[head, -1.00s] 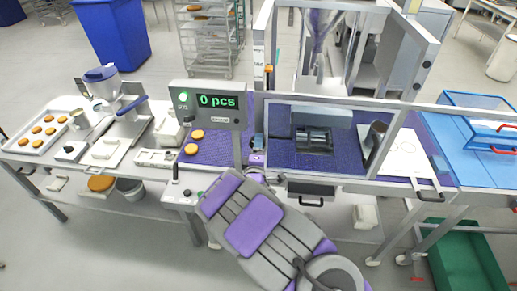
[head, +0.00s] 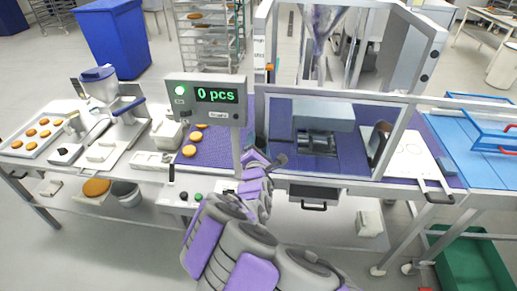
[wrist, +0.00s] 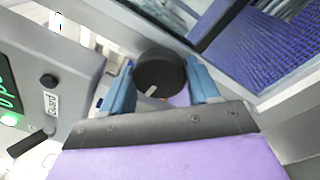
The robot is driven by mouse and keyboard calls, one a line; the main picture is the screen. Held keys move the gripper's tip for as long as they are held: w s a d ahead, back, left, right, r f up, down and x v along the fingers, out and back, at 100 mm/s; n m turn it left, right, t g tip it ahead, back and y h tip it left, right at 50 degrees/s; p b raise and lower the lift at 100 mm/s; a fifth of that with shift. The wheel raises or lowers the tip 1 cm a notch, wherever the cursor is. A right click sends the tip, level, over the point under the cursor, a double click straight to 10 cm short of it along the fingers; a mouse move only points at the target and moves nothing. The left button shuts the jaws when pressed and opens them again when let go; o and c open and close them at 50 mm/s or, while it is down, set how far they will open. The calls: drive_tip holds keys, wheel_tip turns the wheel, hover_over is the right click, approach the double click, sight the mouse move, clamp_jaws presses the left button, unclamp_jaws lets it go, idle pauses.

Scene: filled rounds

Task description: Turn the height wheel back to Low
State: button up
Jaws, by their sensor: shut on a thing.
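The height wheel is a round black knob (wrist: 160,70) with a white pointer line, seen in the wrist view. The pointer is toward the lower left of its face. My gripper (wrist: 162,84) has one blue finger on each side of the knob and is shut on it. No Low mark can be read in either view. In the head view my gripper (head: 255,158) is at the front frame of the machine, just right of the display post. My arm hides much of that spot.
A display box (head: 207,98) with a lit green lamp reads "0 pcs" left of my gripper. A clear-panelled guard frame (head: 335,97) stands over the purple belt (head: 348,150). Orange rounds (head: 189,151) lie on the belt at left. A black-handled drawer (head: 313,198) is below.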

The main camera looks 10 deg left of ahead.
drive_tip(key=shift+f+n, duration=0.25)
drive_tip(key=shift+n, duration=0.15)
drive_tip(key=o, duration=1.1)
drive_tip(key=shift+a, duration=0.2)
drive_tip(key=shift+c, duration=0.2)
drive_tip(key=shift+r, duration=0.1)
drive_tip(key=shift+d, duration=0.15)
